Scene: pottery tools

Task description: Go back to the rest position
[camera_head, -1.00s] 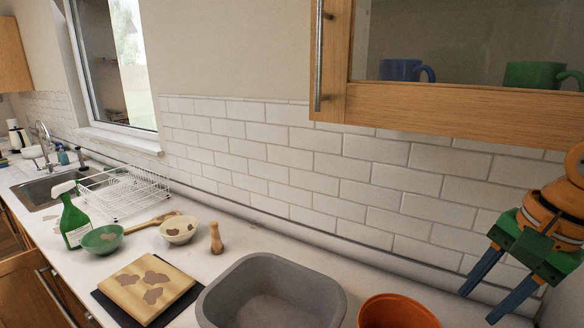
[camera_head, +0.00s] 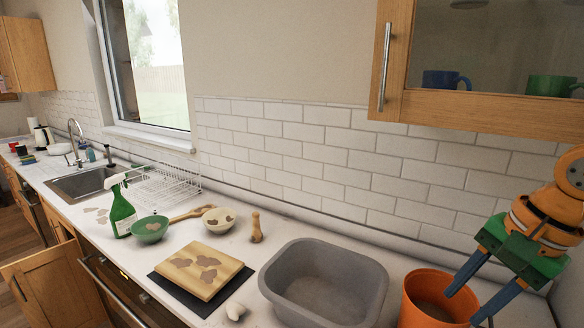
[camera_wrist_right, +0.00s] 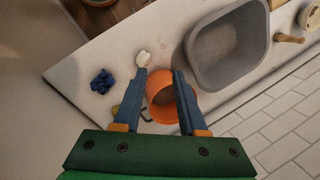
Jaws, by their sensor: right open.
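My right gripper (camera_head: 462,308) is open and empty at the right of the head view, its two blue fingers pointing down and left. In that view the fingers overlap the right side of an orange bucket (camera_head: 413,303). In the right wrist view the gripper (camera_wrist_right: 160,76) has its fingers spread apart, with the orange bucket (camera_wrist_right: 160,96) showing between them and nothing held. Whether the fingertips are above or beside the bucket's rim is hard to tell. My left gripper is in neither view.
A grey basin (camera_head: 375,290) stands left of the bucket. Further left are a wooden board (camera_head: 190,265), bowls, a green spray bottle (camera_head: 122,213) and a dish rack (camera_head: 165,182). A wall cabinet (camera_head: 510,112) hangs above. A blue object (camera_wrist_right: 102,82) lies on the counter near the bucket.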

